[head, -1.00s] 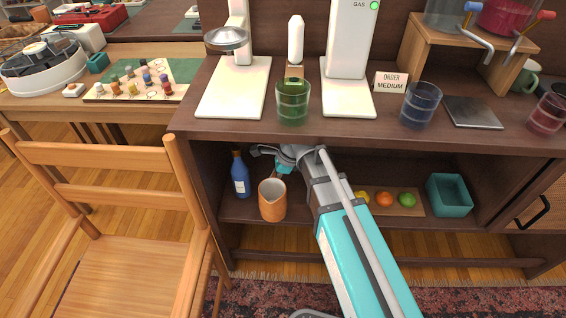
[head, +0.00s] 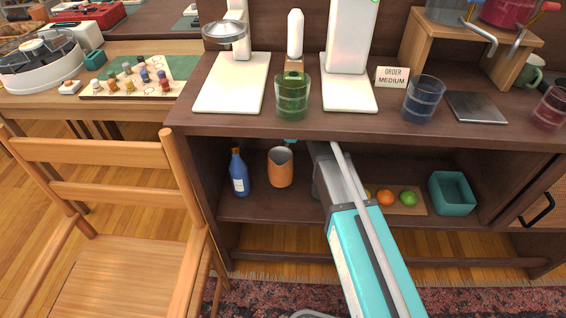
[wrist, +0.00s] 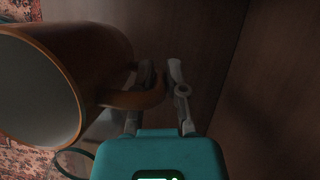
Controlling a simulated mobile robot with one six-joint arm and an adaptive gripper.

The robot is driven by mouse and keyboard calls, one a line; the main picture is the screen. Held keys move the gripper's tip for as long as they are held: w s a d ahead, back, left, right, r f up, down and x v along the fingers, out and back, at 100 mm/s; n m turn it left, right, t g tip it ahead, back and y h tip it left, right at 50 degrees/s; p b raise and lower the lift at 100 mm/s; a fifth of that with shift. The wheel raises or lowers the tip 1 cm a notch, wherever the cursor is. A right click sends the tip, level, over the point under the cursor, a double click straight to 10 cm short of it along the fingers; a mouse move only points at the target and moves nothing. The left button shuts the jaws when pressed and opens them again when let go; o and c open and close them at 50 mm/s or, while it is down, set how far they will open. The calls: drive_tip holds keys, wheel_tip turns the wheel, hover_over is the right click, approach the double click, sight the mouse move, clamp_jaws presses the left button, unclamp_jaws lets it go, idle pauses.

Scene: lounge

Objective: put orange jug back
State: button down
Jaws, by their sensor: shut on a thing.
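The orange jug (head: 280,168) is upright inside the lower shelf of the counter, just right of the blue bottle (head: 239,174). In the wrist view the jug (wrist: 100,55) fills the left side, with its pale inside showing. My gripper (wrist: 160,80) is shut on the jug's handle (wrist: 135,97). In the head view my gripper is hidden behind the jug and under the counter top; only my arm shows to the right. I cannot tell whether the jug's base touches the shelf board (head: 262,211).
An orange and a green fruit (head: 408,198) sit on a wooden board right of my arm, beside a teal bin (head: 452,194). A green glass (head: 292,98) stands near the counter's front edge above the jug. A wooden chair (head: 95,230) stands at the left.

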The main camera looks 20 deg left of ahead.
sight(281, 158)
drive_tip(key=shift+f, duration=0.55)
drive_tip(key=shift+f+b, duration=0.1)
drive_tip(key=shift+b, duration=0.25)
wheel_tip(281, 158, down, 3)
drive_tip(key=b, duration=0.3)
drive_tip(key=shift+w+f+b, duration=0.15)
drive_tip(key=shift+f+b, duration=0.2)
drive_tip(key=shift+f, duration=0.1)
drive_tip(key=c, duration=0.7)
unclamp_jaws()
drive_tip(key=shift+r, duration=0.2)
